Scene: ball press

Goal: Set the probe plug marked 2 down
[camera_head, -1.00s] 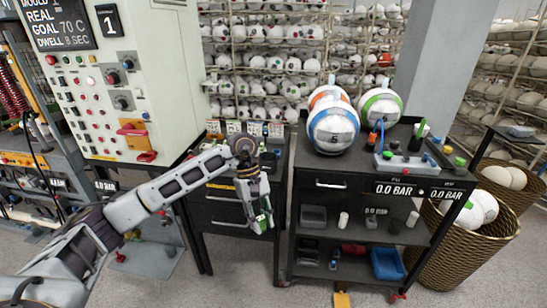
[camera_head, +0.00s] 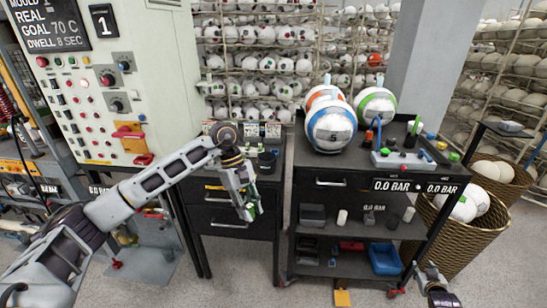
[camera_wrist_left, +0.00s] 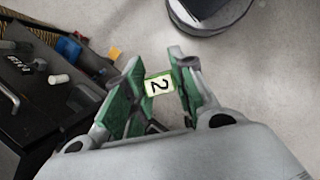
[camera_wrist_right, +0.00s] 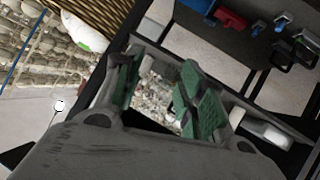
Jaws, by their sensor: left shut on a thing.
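My left gripper (camera_head: 249,211) hangs in front of the small dark drawer cabinet (camera_head: 232,226), in the air below its top. In the left wrist view its green-padded fingers (camera_wrist_left: 158,92) are shut on the probe plug marked 2 (camera_wrist_left: 159,84). The plug's pale yellow tag with a black 2 shows between the fingers; the rest of the plug is mostly hidden. My right gripper (camera_head: 438,291) is low at the bottom right of the head view. In the right wrist view its fingers (camera_wrist_right: 158,82) are apart with nothing between them.
A dark cart (camera_head: 333,162) beside the cabinet carries several balls (camera_head: 331,127) and a grey fixture (camera_head: 403,160). A blue bin (camera_head: 385,259) sits on its lower shelf. A wicker basket (camera_head: 455,235) stands right of the cart. A control cabinet (camera_head: 160,70) stands left.

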